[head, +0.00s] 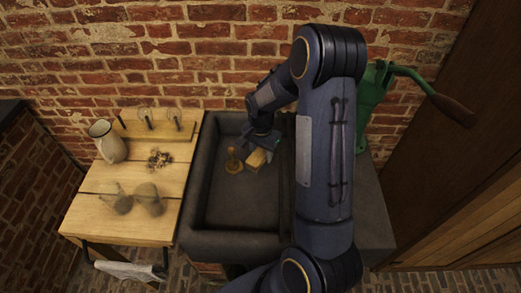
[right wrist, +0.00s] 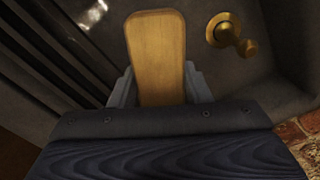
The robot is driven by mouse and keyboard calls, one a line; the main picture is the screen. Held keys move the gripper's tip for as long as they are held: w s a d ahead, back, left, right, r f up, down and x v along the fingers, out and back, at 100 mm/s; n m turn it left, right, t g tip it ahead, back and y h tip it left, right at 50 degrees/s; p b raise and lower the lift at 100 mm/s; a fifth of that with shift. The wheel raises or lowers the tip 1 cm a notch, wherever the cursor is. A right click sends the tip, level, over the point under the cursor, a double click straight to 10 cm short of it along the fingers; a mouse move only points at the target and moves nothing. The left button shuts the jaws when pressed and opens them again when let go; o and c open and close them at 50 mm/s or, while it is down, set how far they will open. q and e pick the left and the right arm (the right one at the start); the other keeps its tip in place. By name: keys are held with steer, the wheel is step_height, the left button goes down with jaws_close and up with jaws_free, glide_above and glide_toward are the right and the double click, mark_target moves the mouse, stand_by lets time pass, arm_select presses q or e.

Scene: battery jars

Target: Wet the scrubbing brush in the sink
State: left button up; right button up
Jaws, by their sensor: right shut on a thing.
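The scrubbing brush (head: 257,159) shows as a pale wooden block low inside the dark stone sink (head: 214,228). My right gripper (head: 264,143) is shut on it from above. In the right wrist view the brush's smooth wooden back (right wrist: 156,50) stands between the two grey fingers of the gripper (right wrist: 160,88). Its bristles are hidden there. I cannot tell whether the brush touches the sink floor or is wet. My left gripper is in neither view.
A brass fitting (head: 233,161) stands in the sink just left of the brush. A green hand pump (head: 377,98) is at the right, partly behind my arm. A wooden table (head: 100,222) at the left holds a jug (head: 108,141), glass jars (head: 149,201) and a rack (head: 183,131).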

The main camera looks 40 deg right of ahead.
mark_target(261, 152)
step_height(261, 152, down, 2)
steer(key=shift+f+b, duration=0.1)
steer(key=shift+b, duration=0.45)
step_height(261, 152, down, 8)
steer(key=b, duration=0.6)
steer(key=shift+r+p, duration=3.65)
steer(key=shift+r, duration=1.85)
steer(key=shift+r+p, duration=1.5)
steer(key=shift+r, duration=0.6)
steer(key=shift+f, duration=0.1)
